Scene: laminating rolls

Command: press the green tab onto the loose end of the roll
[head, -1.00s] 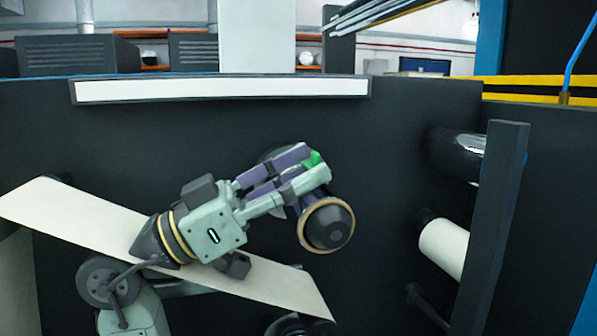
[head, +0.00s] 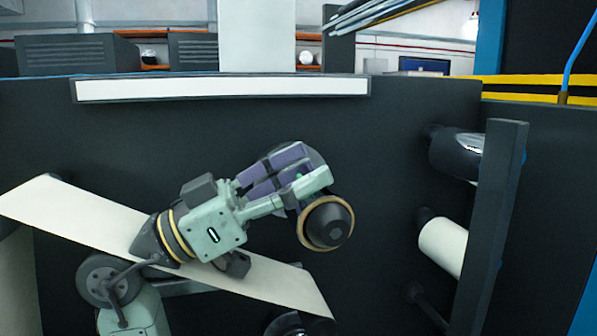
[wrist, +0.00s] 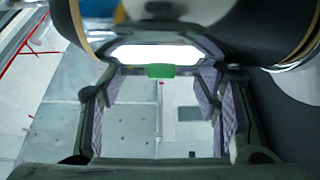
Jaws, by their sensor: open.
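The roll (head: 338,190) is dark with a tan ring at its near end, mounted on the dark panel. My gripper (head: 313,166) reaches up and right across it with its fingers spread open. In the wrist view, the roll (wrist: 215,30) fills the top, beyond the fingertips. The green tab (wrist: 160,71) shows there between the two purple-padded fingers, with a visible gap on each side, at the lower edge of a bright white band. I cannot tell whether it touches the roll. I cannot make out the loose end.
A pale web strip (head: 75,215) slants down behind my wrist. At right are a shiny roller (head: 458,152), a white roller (head: 443,246) and an upright dark bar (head: 490,230). The dark panel (head: 200,140) above my gripper is bare.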

